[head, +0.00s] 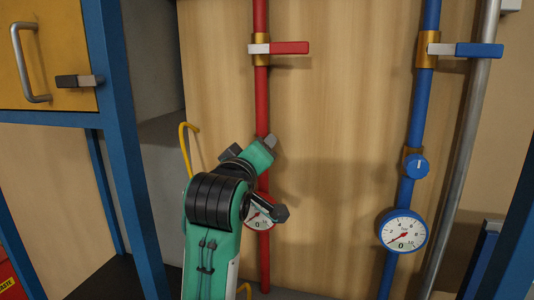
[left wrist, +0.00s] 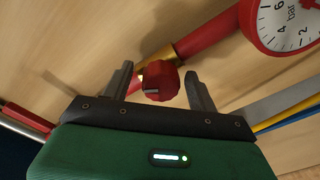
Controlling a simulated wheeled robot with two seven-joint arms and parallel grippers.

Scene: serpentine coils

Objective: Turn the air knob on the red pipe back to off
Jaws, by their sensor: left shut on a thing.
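The red pipe (head: 263,100) runs down the wooden wall in the head view. It also shows in the left wrist view (left wrist: 208,40). The red air knob (left wrist: 161,82) sits on a brass fitting on this pipe, with a pale mark on its face. My left gripper (left wrist: 158,70) has one finger on each side of the knob and is shut on it. In the head view my green left arm hides the knob. The red pipe's gauge (left wrist: 287,20) is cut off in the wrist view and partly hidden in the head view (head: 258,221). My right gripper is not in view.
A red-handled valve (head: 288,48) is higher on the red pipe. To the right, a blue pipe (head: 432,85) carries a blue-handled valve (head: 478,50), a blue knob (head: 416,166) and a gauge (head: 402,231). A yellow hook-shaped tube (head: 184,145) and a blue-framed cabinet (head: 120,110) stand left.

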